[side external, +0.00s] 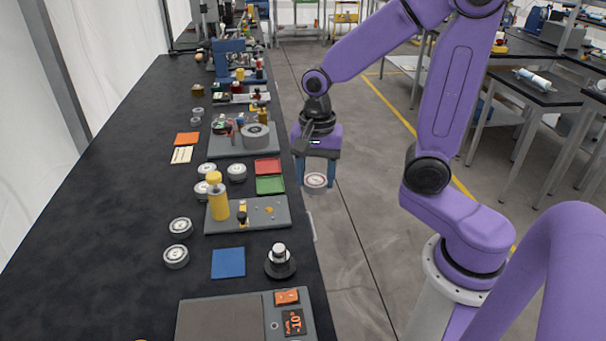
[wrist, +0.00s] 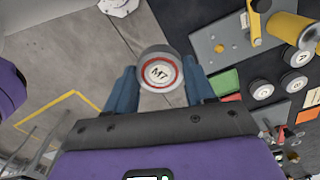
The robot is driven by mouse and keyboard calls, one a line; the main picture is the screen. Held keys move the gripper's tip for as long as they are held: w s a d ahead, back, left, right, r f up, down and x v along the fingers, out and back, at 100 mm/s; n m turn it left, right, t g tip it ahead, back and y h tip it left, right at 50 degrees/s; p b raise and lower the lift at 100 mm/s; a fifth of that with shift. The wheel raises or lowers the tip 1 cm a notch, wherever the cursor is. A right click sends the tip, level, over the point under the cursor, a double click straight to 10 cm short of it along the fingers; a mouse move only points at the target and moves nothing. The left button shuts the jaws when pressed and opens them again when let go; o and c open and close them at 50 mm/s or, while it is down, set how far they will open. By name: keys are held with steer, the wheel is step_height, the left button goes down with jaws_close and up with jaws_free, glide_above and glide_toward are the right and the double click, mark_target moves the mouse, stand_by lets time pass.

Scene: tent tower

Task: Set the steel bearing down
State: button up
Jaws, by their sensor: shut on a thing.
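A round steel bearing (side external: 316,182) with a red ring on its face is held between the blue fingers of my gripper (side external: 316,176). In the wrist view the bearing (wrist: 158,73) shows a marking like "M7", with a finger on each side. My gripper is shut on it and points down. In the side view it appears just right of the black bench's (side external: 130,130) long edge, over the grey floor. Several similar steel discs stand on the bench, among them one disc (side external: 180,227) and another (side external: 176,257) at the left.
On the bench are a red tray (side external: 267,166), a green tray (side external: 270,185), a grey plate (side external: 280,212) with a yellow bottle (side external: 218,200), a blue square (side external: 228,262), a dark round stand (side external: 280,266) and a scale (side external: 225,320). The bench's left part is clear.

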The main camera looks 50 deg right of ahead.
steer(key=shift+s+r, duration=0.15)
steer(key=shift+s, duration=0.2)
steer(key=shift+a, duration=0.1)
steer(key=s+a+m, duration=0.2)
steer(key=a+m, duration=0.2)
steer(key=a, duration=0.8)
glide_above(229, 262)
step_height(229, 262, down, 10)
steer(key=shift+f, duration=0.1)
steer(key=shift+w+f, duration=0.1)
steer(key=shift+f, duration=1.6)
steer(key=o, duration=1.3)
steer(key=shift+f, duration=0.15)
steer(key=shift+c, duration=0.2)
